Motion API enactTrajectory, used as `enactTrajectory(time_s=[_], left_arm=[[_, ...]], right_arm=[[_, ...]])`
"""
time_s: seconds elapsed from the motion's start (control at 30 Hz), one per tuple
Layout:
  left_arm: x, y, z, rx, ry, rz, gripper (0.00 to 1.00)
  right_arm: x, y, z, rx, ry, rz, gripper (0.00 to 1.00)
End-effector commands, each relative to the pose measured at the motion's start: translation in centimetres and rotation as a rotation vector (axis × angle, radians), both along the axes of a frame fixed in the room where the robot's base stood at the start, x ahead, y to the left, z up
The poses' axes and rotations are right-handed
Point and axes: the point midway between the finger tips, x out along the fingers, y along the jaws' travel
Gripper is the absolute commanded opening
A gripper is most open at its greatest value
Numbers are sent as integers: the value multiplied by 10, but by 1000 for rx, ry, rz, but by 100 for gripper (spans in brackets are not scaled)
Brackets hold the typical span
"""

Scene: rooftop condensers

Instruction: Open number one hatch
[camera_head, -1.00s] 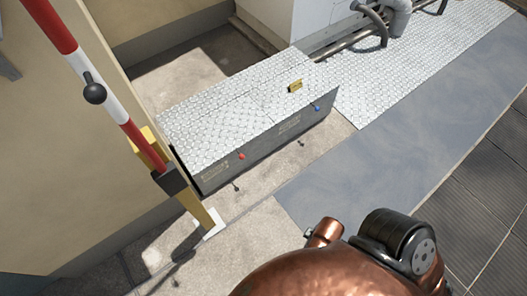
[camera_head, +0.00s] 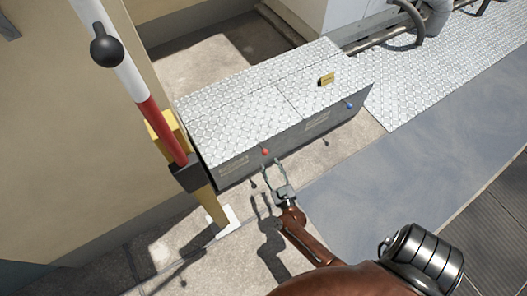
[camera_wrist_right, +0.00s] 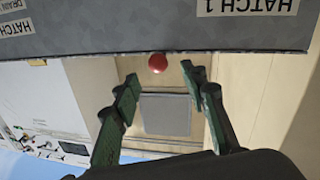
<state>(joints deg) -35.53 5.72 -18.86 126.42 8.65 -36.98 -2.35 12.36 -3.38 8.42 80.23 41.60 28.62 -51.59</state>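A low grey box with two tread-plate lids stands ahead. Its left lid (camera_head: 230,115) is shut and flat, level with the right lid (camera_head: 305,85). A red knob (camera_head: 265,152) sits on the front upper edge near the left lid. In the right wrist view, which looks upside down, the red knob (camera_wrist_right: 156,63) is beside a "HATCH 1" label (camera_wrist_right: 247,6). My right gripper (camera_head: 274,168) is open and empty, its fingers pointing at the red knob. In the wrist view the knob shows beyond the two fingertips (camera_wrist_right: 160,82). My left gripper is not in view.
A blue knob (camera_head: 348,105) and a yellow tag (camera_head: 327,79) mark the right lid. A red-and-white pole (camera_head: 160,130) on a yellow post (camera_head: 208,205) stands close left of the box. Pipes (camera_head: 395,38) run behind. Grey walkway (camera_head: 400,170) is clear at right.

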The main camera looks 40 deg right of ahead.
Motion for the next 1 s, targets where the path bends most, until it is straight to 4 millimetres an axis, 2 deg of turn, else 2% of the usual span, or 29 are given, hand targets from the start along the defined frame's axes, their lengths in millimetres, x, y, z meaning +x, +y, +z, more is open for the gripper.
enactTrajectory(time_s=[0.17, 0.4, 0.6, 0.97, 1.0], left_arm=[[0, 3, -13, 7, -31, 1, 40], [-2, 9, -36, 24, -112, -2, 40], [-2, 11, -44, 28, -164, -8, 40], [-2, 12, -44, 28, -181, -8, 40], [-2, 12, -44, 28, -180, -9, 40]], right_arm=[[14, -9, -2, -6, -9, -16, 40], [47, -26, -3, -6, -6, -15, 40], [66, -33, -1, -6, -7, -15, 40], [70, -35, 1, -5, -8, -14, 40], [70, -35, 1, -5, -8, -14, 37]])
